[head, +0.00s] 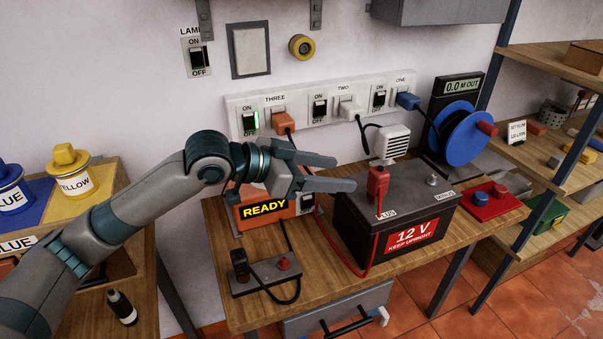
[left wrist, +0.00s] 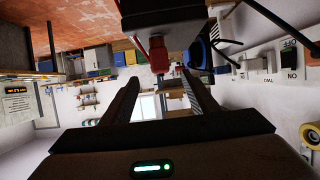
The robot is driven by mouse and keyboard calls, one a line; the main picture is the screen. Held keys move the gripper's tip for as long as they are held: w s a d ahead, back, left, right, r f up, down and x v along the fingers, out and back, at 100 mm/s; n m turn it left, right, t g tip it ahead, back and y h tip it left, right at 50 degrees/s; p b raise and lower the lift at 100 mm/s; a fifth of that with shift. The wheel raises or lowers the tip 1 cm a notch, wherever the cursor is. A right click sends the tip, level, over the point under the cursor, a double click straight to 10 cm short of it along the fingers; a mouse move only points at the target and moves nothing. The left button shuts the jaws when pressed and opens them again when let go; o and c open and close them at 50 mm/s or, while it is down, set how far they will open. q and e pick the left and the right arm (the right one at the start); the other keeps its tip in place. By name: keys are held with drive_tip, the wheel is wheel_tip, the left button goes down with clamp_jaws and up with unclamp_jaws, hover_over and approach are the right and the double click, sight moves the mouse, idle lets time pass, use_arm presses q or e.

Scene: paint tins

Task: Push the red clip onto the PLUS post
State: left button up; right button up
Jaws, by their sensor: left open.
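The red clip (head: 377,185) stands upright at the PLUS corner of the dark 12 V battery (head: 350,232), with a red cable running down from it. It hides the PLUS post, so I cannot tell how far down it sits. My left gripper (head: 346,173) is open and empty, its fingers pointing at the clip from the left. In the left wrist view the red clip (left wrist: 158,56) shows just beyond the gap between the open fingers (left wrist: 160,78), with the battery (left wrist: 178,14) at the top. My right gripper is not in view.
An orange READY box (head: 264,208) stands left of the battery. A grey holder (head: 262,280) with a black clip (head: 240,262) lies in front. A bare grey post (head: 432,180) is on the battery's right. A blue cable reel (head: 461,133) stands behind right.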

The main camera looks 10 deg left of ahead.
use_arm(q)
drive_tip(key=b+v, duration=0.1)
drive_tip(key=v, duration=0.5)
drive_tip(key=shift+s+a+r, duration=0.15)
drive_tip(key=shift+s+a, duration=0.1)
drive_tip(key=shift+a, duration=0.05)
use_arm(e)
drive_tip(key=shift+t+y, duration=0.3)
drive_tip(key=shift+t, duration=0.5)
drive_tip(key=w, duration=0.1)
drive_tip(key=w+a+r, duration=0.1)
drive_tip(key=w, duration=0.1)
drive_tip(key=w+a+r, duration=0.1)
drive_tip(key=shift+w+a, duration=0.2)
